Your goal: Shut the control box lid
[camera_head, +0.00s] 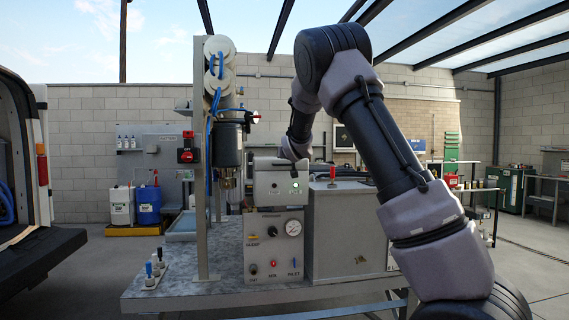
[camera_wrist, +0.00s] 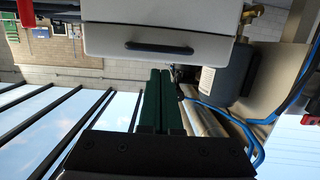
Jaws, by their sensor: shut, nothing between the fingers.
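The control box stands on the bench, with a gauge and knobs on its lower front panel (camera_head: 272,246). A light grey upper section with a small green light (camera_head: 275,188) sits above it; I take this as the lid part, but its exact angle is unclear. In the upside-down wrist view, a pale panel (camera_wrist: 157,25) with a dark bar handle (camera_wrist: 158,48) shows close by. My gripper (camera_wrist: 160,74) is shut and empty, its dark green fingers pointing towards that panel's edge. I cannot tell if they touch. In the head view the fingers are hidden.
A metal post with blue tubes (camera_head: 211,100) and a dark cylinder (camera_head: 229,145) stands just left of the box. A grey cabinet (camera_head: 340,235) adjoins on the right.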

